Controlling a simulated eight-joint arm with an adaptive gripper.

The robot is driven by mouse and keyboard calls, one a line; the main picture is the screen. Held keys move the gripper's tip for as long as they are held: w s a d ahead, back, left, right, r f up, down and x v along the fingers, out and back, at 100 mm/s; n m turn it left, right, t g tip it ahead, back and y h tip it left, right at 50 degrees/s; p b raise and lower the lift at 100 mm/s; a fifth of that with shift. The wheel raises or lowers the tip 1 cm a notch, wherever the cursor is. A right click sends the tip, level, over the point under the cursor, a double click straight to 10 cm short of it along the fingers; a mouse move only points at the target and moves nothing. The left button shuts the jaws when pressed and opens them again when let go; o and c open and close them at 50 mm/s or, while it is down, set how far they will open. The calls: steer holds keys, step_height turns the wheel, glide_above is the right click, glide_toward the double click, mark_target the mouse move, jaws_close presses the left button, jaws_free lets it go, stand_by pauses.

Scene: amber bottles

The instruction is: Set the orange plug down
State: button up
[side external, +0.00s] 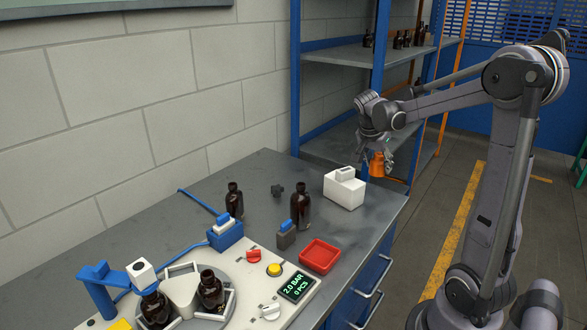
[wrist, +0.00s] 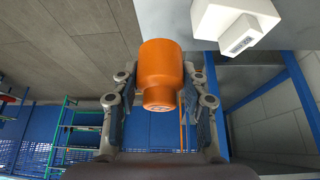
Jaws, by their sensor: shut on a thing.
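The orange plug (side external: 377,164) is in my gripper (side external: 375,150), past the right end of the grey workbench in the side external view. In the wrist view, the orange plug (wrist: 161,72) sits between the two fingers of my gripper (wrist: 160,95). It has a wide body and a narrower end. The gripper is shut on it. The plug appears held in the air beside the bench edge, near the white box. Its exact height above the bench is hard to tell.
The white box (side external: 344,188) stands at the bench's right edge and shows in the wrist view (wrist: 232,22). A red tray (side external: 319,256), amber bottles (side external: 301,205) and a turntable station (side external: 185,290) are on the workbench (side external: 262,178). Blue shelves (side external: 345,55) stand behind.

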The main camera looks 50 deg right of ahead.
steer(key=shift+s+a+f+m+g, duration=0.6)
steer(key=shift+s+a+f+m, duration=0.6)
steer(key=shift+s+a+f, duration=2.2)
steer(key=w+f, duration=0.2)
steer(key=w, duration=0.1)
steer(key=w+a+f, duration=0.1)
steer(key=w+f, duration=0.1)
steer(key=w, duration=0.1)
steer(key=w+a+f, duration=0.1)
steer(key=w+f, duration=0.1)
steer(key=w, duration=0.1)
steer(key=shift+w+a+f, duration=0.1)
steer(key=shift+w+f, duration=0.05)
steer(key=shift+f, duration=2.05)
steer(key=shift+f, duration=0.15)
steer(key=o, duration=1.2)
steer(key=shift+c, duration=0.2)
